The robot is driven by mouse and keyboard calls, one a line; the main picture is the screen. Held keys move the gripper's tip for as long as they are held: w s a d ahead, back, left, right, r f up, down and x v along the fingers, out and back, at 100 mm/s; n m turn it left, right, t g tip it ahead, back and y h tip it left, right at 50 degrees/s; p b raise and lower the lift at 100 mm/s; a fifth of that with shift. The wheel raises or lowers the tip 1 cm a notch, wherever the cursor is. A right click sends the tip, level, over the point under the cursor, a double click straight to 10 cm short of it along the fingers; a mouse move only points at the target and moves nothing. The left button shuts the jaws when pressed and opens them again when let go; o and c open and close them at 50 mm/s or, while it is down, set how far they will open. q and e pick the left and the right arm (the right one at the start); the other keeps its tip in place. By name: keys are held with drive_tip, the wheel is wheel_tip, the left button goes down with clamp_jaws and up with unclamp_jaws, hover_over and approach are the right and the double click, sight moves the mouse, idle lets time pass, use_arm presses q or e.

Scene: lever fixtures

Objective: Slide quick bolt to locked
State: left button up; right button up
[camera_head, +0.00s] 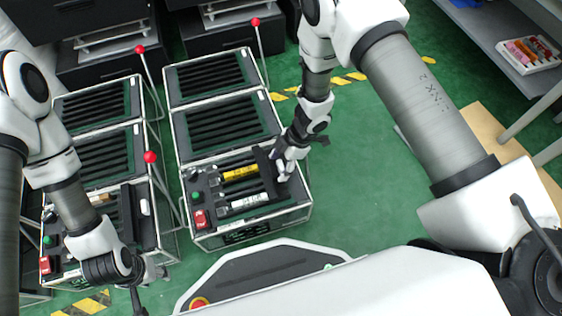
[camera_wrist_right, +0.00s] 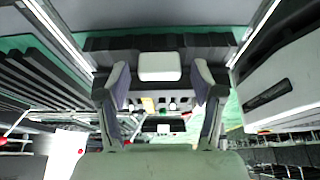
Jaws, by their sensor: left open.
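The middle fixture (camera_head: 250,222) has a panel with a yellow bar (camera_head: 240,172), a white-silver cylinder (camera_head: 249,202) and a dark crossbar (camera_head: 264,170) at its right side. My right gripper (camera_head: 285,168) is at that crossbar. In the right wrist view, my right gripper's fingers (camera_wrist_right: 163,85) are spread, with a white block (camera_wrist_right: 160,66) on a dark bar between them and gaps on both sides. I cannot tell for sure which part is the quick bolt. My left gripper (camera_head: 139,290) is open and empty, low at the left, beside the left fixture.
The middle panel also carries a red switch (camera_head: 200,219) and a green button (camera_head: 196,197). A similar left fixture (camera_head: 113,255) stands beside it. Red-knobbed levers (camera_head: 150,158) rise between them. Green floor (camera_head: 372,165) is free to the right, before a grey shelf (camera_head: 500,60).

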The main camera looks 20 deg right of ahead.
drive_tip(key=v, duration=1.2)
drive_tip(key=shift+s, duration=0.1)
